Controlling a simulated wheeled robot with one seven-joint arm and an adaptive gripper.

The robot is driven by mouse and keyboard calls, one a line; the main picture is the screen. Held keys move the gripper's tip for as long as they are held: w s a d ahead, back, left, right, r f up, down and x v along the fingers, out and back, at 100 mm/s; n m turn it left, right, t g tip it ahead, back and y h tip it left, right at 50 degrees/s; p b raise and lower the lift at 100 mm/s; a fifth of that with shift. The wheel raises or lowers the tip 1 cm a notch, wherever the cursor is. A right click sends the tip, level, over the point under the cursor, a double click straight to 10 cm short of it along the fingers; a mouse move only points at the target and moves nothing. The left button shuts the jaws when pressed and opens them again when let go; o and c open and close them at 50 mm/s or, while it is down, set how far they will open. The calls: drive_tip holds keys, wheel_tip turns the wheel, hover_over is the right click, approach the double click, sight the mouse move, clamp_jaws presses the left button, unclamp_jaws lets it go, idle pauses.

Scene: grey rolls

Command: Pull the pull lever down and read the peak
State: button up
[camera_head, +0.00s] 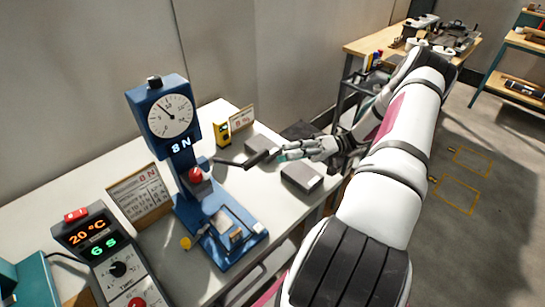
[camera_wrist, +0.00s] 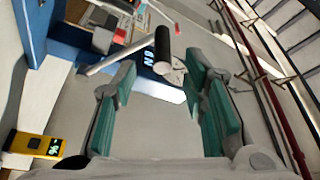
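The blue press stand (camera_head: 205,220) is upright on the table with a round white dial (camera_head: 169,116) at its top. The dial's needle points to the upper left; its numbers are too small to read. "8 N" is printed below the dial. The pull lever (camera_head: 232,162) sticks out to the right and ends in a black grip (camera_head: 262,158). My gripper (camera_head: 283,155) is just right of that grip. In the wrist view my gripper (camera_wrist: 160,72) is open, with green pads, and the black grip (camera_wrist: 162,45) shows between and ahead of the fingertips. Contact is not visible.
A control box (camera_head: 112,262) reading 20 °C and 6 s stands at front left. A printed card (camera_head: 140,195) stands behind it. Grey blocks (camera_head: 301,179) lie below my gripper. A yellow meter (camera_head: 221,133) stands behind the lever; it also shows in the wrist view (camera_wrist: 36,145).

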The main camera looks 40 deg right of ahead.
drive_tip(key=shift+v, duration=1.3)
